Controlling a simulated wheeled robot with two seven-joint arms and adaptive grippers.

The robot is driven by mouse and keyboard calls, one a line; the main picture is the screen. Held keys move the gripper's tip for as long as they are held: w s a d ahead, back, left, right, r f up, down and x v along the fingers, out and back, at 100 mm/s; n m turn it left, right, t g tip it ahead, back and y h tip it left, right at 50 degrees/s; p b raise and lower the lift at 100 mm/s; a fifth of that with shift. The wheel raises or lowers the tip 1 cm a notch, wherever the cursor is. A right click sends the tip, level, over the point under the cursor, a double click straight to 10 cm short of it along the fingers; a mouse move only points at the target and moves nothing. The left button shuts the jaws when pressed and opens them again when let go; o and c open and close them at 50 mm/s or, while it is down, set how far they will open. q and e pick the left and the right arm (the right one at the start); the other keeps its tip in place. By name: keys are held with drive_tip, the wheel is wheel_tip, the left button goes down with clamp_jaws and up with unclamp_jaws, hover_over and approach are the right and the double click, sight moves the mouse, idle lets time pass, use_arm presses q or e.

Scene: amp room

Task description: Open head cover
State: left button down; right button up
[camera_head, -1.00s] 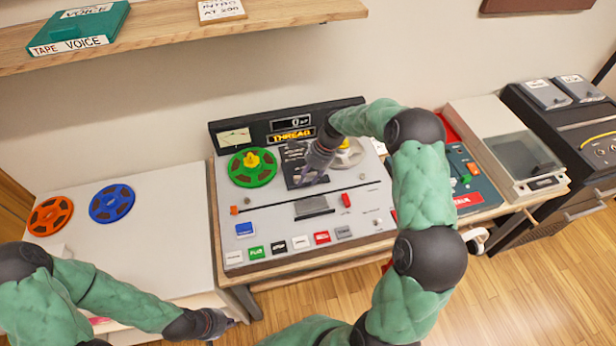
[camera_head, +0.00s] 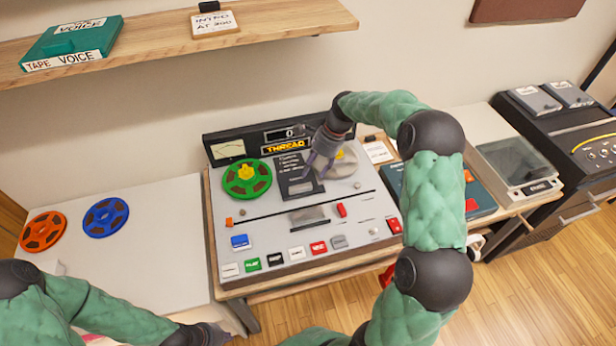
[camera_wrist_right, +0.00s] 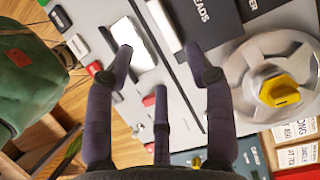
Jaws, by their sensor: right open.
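The tape machine (camera_head: 285,225) has a grey sloping deck. A silver-grey plate on a dark base (camera_head: 308,215), which looks like the head cover, sits at mid deck and lies flat. It also shows as a bright plate in the right wrist view (camera_wrist_right: 137,42). My right gripper (camera_head: 314,172) is open and empty above the black printed panel (camera_head: 293,188), behind the plate. In the wrist view its spread fingers (camera_wrist_right: 164,70) point at the deck between plate and grey reel. My left gripper (camera_head: 212,336) is low at the bottom edge, partly cut off; its fingers are unclear.
A green reel (camera_head: 246,178) and a grey reel with yellow hub (camera_wrist_right: 282,90) sit on the deck. Colored buttons (camera_head: 274,259) line its front. Orange (camera_head: 43,231) and blue (camera_head: 105,217) reels lie on the left table. A shelf (camera_head: 150,45) overhangs behind.

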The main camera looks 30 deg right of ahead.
drive_tip(key=shift+v, duration=1.1)
